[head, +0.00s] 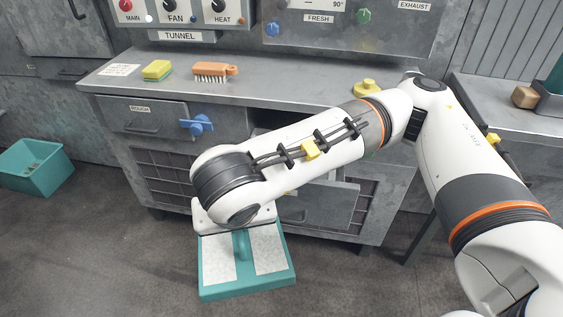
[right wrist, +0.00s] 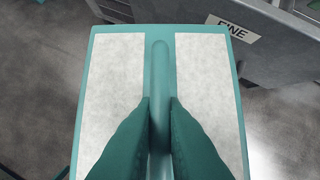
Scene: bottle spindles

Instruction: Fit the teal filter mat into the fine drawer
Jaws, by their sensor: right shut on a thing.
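The teal filter mat (head: 219,280) has two pale grey panels and a raised teal bar down its middle. It hangs below my right arm in the head view, in front of the cabinet, and fills most of the right wrist view (right wrist: 158,35). My right gripper (right wrist: 158,105) is shut on the bar, one finger on each side; in the head view the wrist hides it. The fine drawer's front (right wrist: 255,40) with its "FINE" label is at the upper right of the right wrist view. In the head view the drawer front (head: 325,206) is partly hidden by my arm. My left gripper is not seen.
The drawer labelled "ROUGH" (head: 150,120) has a blue knob (head: 197,125). A yellow-green sponge (head: 157,70), an orange brush (head: 214,71) and a yellow knob-like thing (head: 368,87) rest on the counter. A teal bin (head: 38,166) stands on the floor at left. Floor in front is clear.

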